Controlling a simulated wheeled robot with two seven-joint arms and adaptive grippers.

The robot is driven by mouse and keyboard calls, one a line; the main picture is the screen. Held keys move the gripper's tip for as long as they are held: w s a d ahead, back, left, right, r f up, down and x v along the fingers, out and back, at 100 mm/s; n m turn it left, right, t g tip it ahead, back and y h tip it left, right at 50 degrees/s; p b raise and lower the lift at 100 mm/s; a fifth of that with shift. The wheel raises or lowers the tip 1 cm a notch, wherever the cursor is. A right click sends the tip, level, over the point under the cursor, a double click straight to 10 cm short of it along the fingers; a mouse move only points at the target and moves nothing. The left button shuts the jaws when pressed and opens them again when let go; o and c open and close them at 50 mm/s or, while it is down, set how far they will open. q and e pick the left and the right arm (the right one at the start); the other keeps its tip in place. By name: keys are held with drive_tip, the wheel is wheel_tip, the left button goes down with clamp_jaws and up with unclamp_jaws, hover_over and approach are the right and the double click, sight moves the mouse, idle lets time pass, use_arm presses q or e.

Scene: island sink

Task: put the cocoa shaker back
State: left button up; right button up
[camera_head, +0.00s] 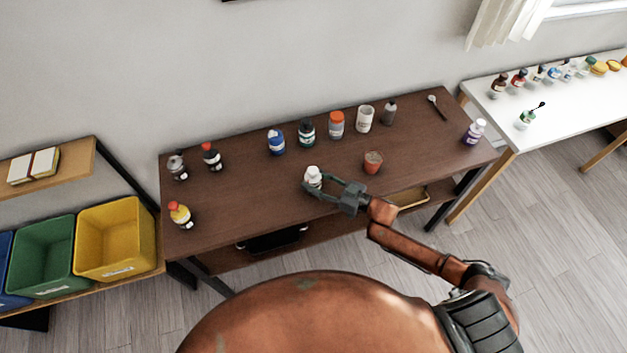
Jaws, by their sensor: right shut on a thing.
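My right gripper (319,184) reaches in from the lower right over the front edge of the dark brown table (240,190). Its fingers are shut on a small white container (313,174), which looks upright. Its lower part is partly hidden by the fingers. It may be the cocoa shaker, but no label is readable. I cannot tell whether its base touches the table. My left gripper is not in view.
A reddish cup (372,162) stands right of the gripper. Several bottles and jars, including an orange-lidded jar (336,124), line the back. A white table (565,105) is at right.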

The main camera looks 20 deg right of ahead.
drive_tip(key=o, duration=0.8)
drive_tip(key=shift+f, duration=0.2)
drive_tip(key=o, duration=0.4)
drive_tip(key=shift+r, duration=0.3)
drive_tip(key=v, duration=1.2)
drive_tip(key=shift+f, duration=0.1)
